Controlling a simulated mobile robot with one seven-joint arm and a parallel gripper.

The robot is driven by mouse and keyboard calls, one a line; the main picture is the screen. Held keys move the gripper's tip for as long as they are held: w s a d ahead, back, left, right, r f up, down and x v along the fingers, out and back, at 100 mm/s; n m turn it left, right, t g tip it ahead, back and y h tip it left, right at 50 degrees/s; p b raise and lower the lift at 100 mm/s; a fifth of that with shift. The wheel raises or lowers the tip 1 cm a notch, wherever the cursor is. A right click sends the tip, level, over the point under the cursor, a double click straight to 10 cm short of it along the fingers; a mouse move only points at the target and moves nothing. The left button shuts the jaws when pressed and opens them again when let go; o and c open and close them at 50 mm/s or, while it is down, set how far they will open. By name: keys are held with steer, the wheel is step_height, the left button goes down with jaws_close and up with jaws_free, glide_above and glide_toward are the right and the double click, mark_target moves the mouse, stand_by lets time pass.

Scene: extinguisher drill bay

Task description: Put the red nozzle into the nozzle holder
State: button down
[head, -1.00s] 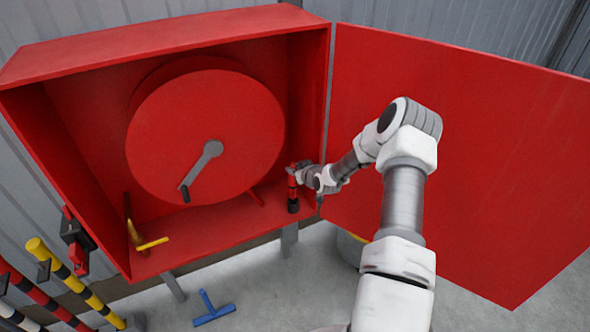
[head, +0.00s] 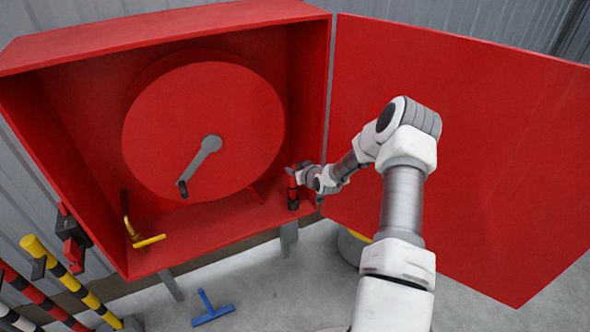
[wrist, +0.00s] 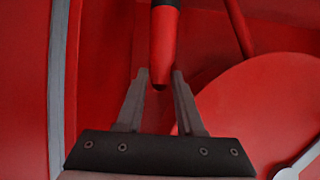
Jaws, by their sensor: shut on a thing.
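The red nozzle (head: 292,180) stands about upright at the front right corner of the red cabinet's floor, with a black lower end (head: 293,204). I cannot tell whether that black end is part of the nozzle or a holder around it. My gripper (head: 297,172) reaches in from the right and is shut on the nozzle near its upper end. In the wrist view my gripper's two fingers (wrist: 161,75) lie on either side of the tapered red tip of the nozzle (wrist: 163,50); a black part shows at the top edge. I cannot make out the nozzle holder clearly.
A red hose reel (head: 200,120) with a grey crank fills the cabinet (head: 150,40). Its open door (head: 470,150) stands right, behind my arm. A yellow-handled valve (head: 148,241) is at the cabinet's lower left. Striped poles (head: 70,280) stand left; a blue T-shaped tool (head: 212,314) lies below.

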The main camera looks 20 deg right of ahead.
steer(key=shift+f+b, duration=2.1)
steer(key=shift+f, duration=0.05)
steer(key=c, duration=0.6)
jaws_free()
steer(key=shift+r, duration=0.1)
steer(key=shift+c, duration=0.2)
steer(key=shift+o, duration=0.9)
steer(key=shift+s, duration=0.1)
